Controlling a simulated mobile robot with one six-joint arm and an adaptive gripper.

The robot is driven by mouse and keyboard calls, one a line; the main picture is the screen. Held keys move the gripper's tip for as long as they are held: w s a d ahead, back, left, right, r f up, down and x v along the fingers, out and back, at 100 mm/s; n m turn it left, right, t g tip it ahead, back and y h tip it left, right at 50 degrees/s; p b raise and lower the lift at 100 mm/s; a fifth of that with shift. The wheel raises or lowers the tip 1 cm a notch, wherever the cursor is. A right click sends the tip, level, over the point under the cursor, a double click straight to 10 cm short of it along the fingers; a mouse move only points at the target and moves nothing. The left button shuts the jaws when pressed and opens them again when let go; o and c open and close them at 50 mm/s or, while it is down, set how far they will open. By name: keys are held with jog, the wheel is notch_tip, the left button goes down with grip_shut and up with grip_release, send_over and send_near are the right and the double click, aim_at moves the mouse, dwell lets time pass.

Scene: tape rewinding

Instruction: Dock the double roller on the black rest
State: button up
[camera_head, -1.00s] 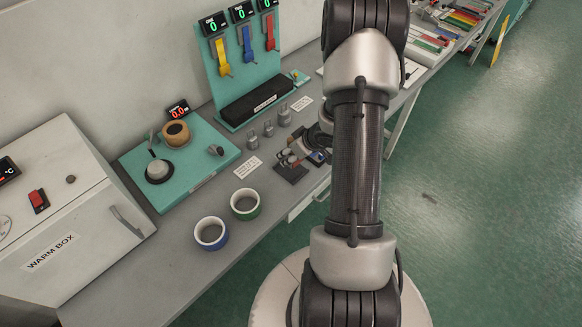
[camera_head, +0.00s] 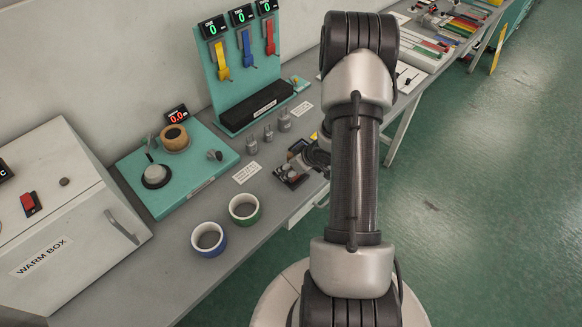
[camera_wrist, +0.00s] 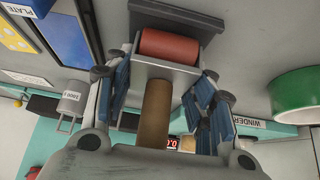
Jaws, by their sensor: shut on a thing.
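The double roller shows in the wrist view with a red roller (camera_wrist: 170,46), a grey bracket and a brown handle (camera_wrist: 155,113). My gripper (camera_wrist: 162,95) is shut on it, with blue-padded fingers on either side of the handle. The black rest (camera_wrist: 178,14) is a dark block right at the red roller's far side; I cannot tell whether they touch. In the head view my gripper (camera_head: 303,165) is low over the bench beside the dark rest (camera_head: 291,180), and my arm partly hides it. The second roller cannot be made out.
A teal winder plate (camera_head: 200,180) and a warm box (camera_head: 70,235) are farther left.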

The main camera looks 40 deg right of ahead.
jog(key=shift+s+a+f, duration=0.1)
jog(key=shift+s+f, duration=0.05)
jog(key=shift+f, duration=0.15)
jog(key=shift+s+f, duration=0.15)
jog(key=shift+f, duration=0.05)
grip_shut()
jog(key=o, duration=0.7)
grip_release()
jog(key=shift+f, duration=0.1)
jog(key=o, duration=0.5)
